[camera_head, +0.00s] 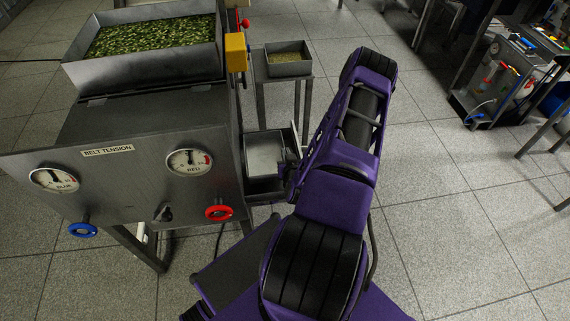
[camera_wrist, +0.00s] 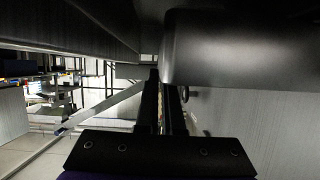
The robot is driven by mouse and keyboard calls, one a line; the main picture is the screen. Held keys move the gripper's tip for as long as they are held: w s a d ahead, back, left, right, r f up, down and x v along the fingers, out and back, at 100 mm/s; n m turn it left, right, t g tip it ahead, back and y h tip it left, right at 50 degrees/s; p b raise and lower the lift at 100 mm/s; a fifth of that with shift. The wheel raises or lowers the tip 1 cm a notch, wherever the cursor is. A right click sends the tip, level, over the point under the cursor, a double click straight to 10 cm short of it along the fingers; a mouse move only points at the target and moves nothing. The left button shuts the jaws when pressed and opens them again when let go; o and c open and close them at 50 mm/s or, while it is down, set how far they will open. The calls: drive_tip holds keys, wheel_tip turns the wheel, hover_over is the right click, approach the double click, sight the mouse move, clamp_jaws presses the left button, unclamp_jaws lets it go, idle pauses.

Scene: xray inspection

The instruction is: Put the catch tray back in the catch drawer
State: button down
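A shallow grey metal tray (camera_head: 265,155), most likely the catch tray, shows at the right side of the machine. Just below it is a darker metal box front (camera_head: 264,187), which looks like the catch drawer. I cannot tell whether the tray rests in the drawer or sits above it. My gripper (camera_head: 290,170) is at the tray's right edge, partly hidden by my purple arm. In the wrist view my dark gripper fingers (camera_wrist: 166,108) stand close together with a narrow gap, near dark metal surfaces. Whether they hold the tray's edge is unclear.
The machine (camera_head: 150,150) has blue and red dials and knobs, and a hopper (camera_head: 150,62) of green pieces on top. A small stand behind holds a bin (camera_head: 288,66) of grain-like pieces. The tiled floor at right is open; benches stand farther right.

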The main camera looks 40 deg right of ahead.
wheel_tip(320, 180, down, 5)
drive_tip(key=shift+f+b, duration=0.1)
drive_tip(key=shift+b, duration=0.3)
drive_tip(key=shift+w+a+f, duration=0.1)
drive_tip(key=shift+w+f, duration=0.05)
drive_tip(key=shift+f, duration=0.15)
drive_tip(key=c, duration=1.1)
unclamp_jaws()
drive_tip(key=shift+o, duration=0.2)
drive_tip(key=shift+r, duration=0.25)
drive_tip(key=p+v, duration=0.1)
drive_tip(key=v, duration=1.1)
drive_tip(key=shift+f, duration=0.15)
